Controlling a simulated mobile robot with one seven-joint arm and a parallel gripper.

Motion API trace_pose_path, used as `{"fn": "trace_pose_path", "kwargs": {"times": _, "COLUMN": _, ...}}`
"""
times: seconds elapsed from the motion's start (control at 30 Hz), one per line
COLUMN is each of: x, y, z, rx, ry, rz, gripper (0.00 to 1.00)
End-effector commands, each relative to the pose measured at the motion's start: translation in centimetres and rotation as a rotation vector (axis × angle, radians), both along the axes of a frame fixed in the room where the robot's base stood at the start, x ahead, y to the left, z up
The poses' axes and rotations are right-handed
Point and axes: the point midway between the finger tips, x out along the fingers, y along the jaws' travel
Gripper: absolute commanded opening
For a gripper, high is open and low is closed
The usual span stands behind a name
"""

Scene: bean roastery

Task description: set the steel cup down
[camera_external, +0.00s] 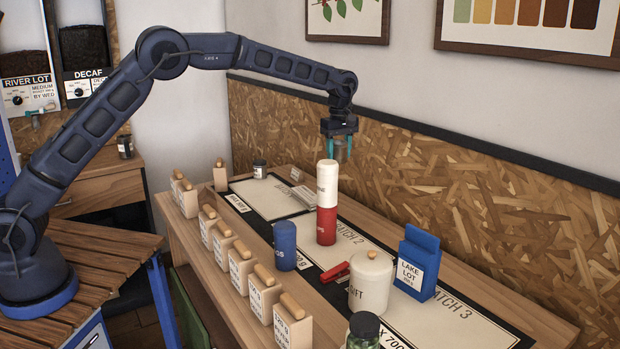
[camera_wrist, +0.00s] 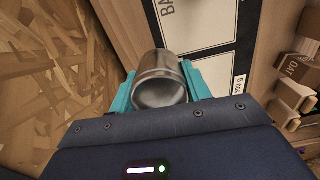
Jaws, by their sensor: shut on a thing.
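My gripper (camera_external: 338,148) hangs above the back half of the table, behind and above a white-on-red stack of cylinders. Its teal fingers are shut on the steel cup (camera_external: 342,152), which is small and partly hidden by the fingers in the external view. In the wrist view the shiny grey cup (camera_wrist: 160,88) sits between the two fingers of my gripper (camera_wrist: 158,82). The cup is in the air, clear of the table. Light mats with black borders lie below, one marked as batch 3 (camera_external: 440,318).
The white (camera_external: 327,180) and red (camera_external: 326,226) cylinders stand stacked. Near them are a blue cylinder (camera_external: 285,246), a red clip (camera_external: 336,271), a white canister (camera_external: 371,285) and a blue bag (camera_external: 417,262). A small jar (camera_external: 259,169) stands at the far end. Labelled wooden blocks (camera_external: 240,266) line the front edge.

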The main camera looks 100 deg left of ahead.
Motion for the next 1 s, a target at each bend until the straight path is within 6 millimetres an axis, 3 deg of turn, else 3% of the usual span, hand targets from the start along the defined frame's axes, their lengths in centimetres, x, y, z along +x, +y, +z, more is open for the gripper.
{"fn": "trace_pose_path", "kwargs": {"times": 0.1, "x": -4.5, "y": 3.1, "z": 0.2, "rx": 0.001, "ry": 0.001, "rz": 0.011, "gripper": 0.23}}
{"fn": "trace_pose_path", "kwargs": {"times": 0.3, "x": -12.3, "y": 7.2, "z": 0.3, "rx": 0.002, "ry": 0.003, "rz": 0.021, "gripper": 0.23}}
{"fn": "trace_pose_path", "kwargs": {"times": 0.5, "x": -20.6, "y": 10.4, "z": 0.3, "rx": 0.0, "ry": 0.003, "rz": 0.034, "gripper": 0.23}}
{"fn": "trace_pose_path", "kwargs": {"times": 0.7, "x": -28.3, "y": 12.4, "z": 0.3, "rx": 0.0, "ry": 0.0, "rz": 0.046, "gripper": 0.23}}
{"fn": "trace_pose_path", "kwargs": {"times": 0.9, "x": -33.4, "y": 13.2, "z": 0.2, "rx": -0.001, "ry": -0.003, "rz": 0.053, "gripper": 0.23}}
{"fn": "trace_pose_path", "kwargs": {"times": 1.0, "x": -34.5, "y": 13.3, "z": 0.1, "rx": -0.001, "ry": -0.003, "rz": 0.054, "gripper": 0.23}}
